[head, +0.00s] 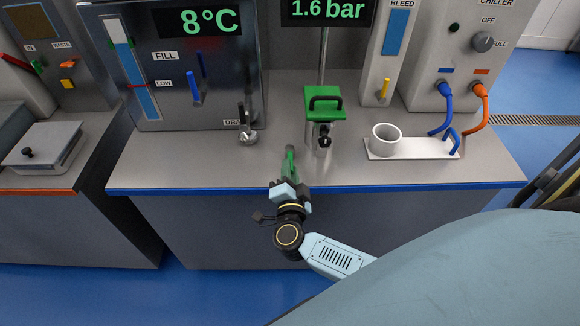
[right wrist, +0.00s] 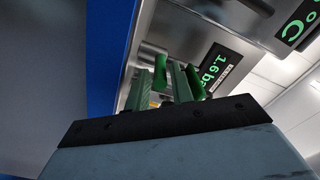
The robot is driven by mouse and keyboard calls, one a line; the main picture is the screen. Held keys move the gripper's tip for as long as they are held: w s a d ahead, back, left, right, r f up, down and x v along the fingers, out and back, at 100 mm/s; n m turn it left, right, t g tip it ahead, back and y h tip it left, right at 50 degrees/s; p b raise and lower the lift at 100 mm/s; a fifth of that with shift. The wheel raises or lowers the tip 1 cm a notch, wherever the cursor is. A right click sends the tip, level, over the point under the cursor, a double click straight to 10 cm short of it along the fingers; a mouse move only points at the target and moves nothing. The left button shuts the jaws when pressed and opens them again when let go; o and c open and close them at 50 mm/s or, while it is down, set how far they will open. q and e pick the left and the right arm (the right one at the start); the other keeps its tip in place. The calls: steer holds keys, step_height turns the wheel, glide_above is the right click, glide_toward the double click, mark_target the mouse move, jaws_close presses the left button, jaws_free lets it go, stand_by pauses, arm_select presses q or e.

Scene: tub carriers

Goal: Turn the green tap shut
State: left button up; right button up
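In the head view, my right gripper (head: 290,172) reaches forward over the counter's front edge, low above the top. Its fingers look dark green, so they are hard to tell from the green tap there. In the right wrist view, the two fingers of my right gripper (right wrist: 160,84) stand apart with a gap between them. A bright green piece (right wrist: 160,73), which looks like the tap's lever, shows beyond the gap. I cannot tell whether a finger touches it. The tap's body is largely hidden. My left gripper is not in view.
A green block with a black handle (head: 324,92) stands just behind and right of the gripper. A drain tap (head: 248,135) is to the left. A white cup (head: 386,137) on a tray (head: 415,150) and blue and orange hoses (head: 472,118) are to the right.

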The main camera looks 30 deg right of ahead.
steer(key=shift+x, duration=1)
jaws_close()
